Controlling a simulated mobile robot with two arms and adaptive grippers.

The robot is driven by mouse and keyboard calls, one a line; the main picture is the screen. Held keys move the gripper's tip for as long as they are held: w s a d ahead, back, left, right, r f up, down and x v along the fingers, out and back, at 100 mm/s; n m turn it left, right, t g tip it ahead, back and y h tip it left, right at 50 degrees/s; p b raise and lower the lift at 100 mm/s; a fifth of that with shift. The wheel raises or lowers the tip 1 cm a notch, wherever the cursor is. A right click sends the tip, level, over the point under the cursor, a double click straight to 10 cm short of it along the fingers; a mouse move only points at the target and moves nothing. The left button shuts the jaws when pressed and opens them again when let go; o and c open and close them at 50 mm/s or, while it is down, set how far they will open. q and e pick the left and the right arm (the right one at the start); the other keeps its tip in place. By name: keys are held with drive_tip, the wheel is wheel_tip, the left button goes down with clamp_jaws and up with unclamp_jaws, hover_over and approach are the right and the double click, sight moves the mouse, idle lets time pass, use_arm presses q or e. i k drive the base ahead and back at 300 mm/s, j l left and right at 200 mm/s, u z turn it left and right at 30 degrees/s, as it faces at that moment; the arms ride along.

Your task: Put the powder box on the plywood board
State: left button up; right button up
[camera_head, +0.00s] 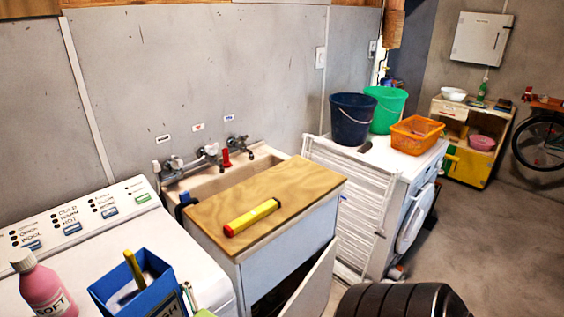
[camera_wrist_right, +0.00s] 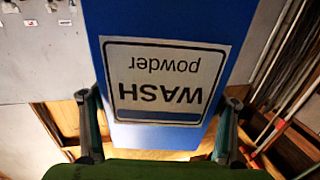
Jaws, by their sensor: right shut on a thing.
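The blue powder box (camera_head: 112,287), open at the top with a yellow scoop handle sticking out, is at the bottom left of the head view, in front of the white washing machine. Its WASH powder label shows upside down in the right wrist view (camera_wrist_right: 165,22). My right gripper (camera_wrist_right: 160,130) is shut on the box, a finger at each side. The box's underside is hidden in the head view. The plywood board (camera_head: 290,185) lies across part of the sink, right of the box. My left gripper is in neither view.
A yellow and red block-like thing (camera_head: 252,217) lies on the board's front part; the board's back and right are clear. A pink bottle (camera_head: 47,288) stands left of the box. Taps (camera_head: 210,153) rise behind the sink. A cabinet door (camera_head: 312,285) stands open below the board.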

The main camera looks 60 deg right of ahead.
sight(305, 178)
drive_tip(key=k+l, duration=0.1)
drive_tip(key=l, duration=0.35)
drive_tip(key=k+l, duration=0.1)
drive_tip(key=l, duration=0.35)
drive_tip(key=k+l, duration=0.1)
drive_tip(key=l, duration=0.8)
drive_tip(key=k+l, duration=0.15)
drive_tip(key=l, duration=0.3)
drive_tip(key=k+l, duration=0.1)
drive_tip(key=l, duration=0.3)
